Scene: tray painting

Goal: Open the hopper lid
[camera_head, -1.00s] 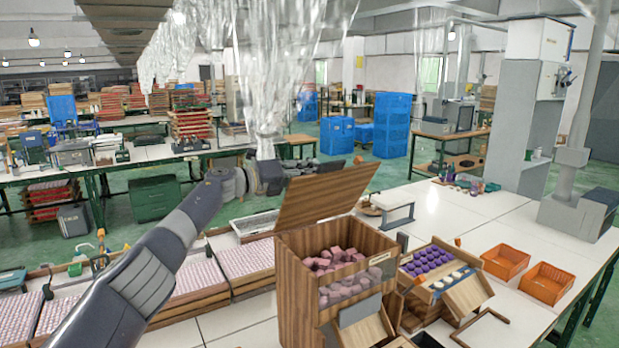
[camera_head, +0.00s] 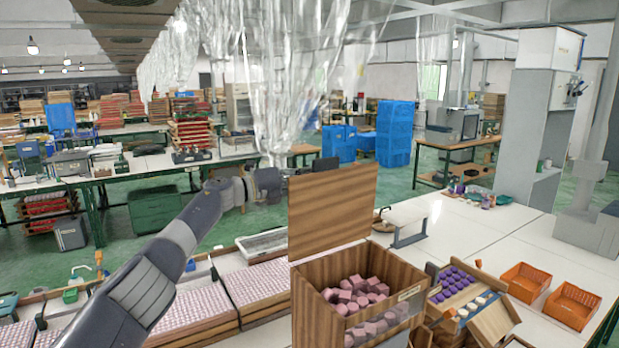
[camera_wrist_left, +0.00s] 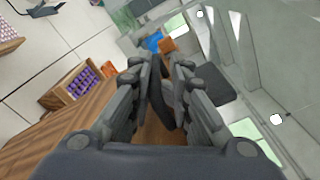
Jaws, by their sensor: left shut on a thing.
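The hopper (camera_head: 345,318) is a wooden box with an open top at the front centre of the head view, with pink blocks (camera_head: 357,292) inside. Its wooden lid (camera_head: 333,212) stands up steeply at the back left edge, well clear of the opening. My left gripper (camera_head: 325,166) reaches to the lid from behind, and the lid hides part of it. In the left wrist view the fingers (camera_wrist_left: 160,68) are closed together on the lid, with brown wood (camera_wrist_left: 152,132) showing between them. Exactly where they grip is hard to see. My right gripper is not in view.
Right of the hopper is a wooden rack (camera_head: 470,300) with purple and pale pieces. Two orange baskets (camera_head: 525,282) are farther right. Trays of small pink pieces (camera_head: 195,312) lie left of the hopper. The white table (camera_head: 470,235) behind is mostly clear.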

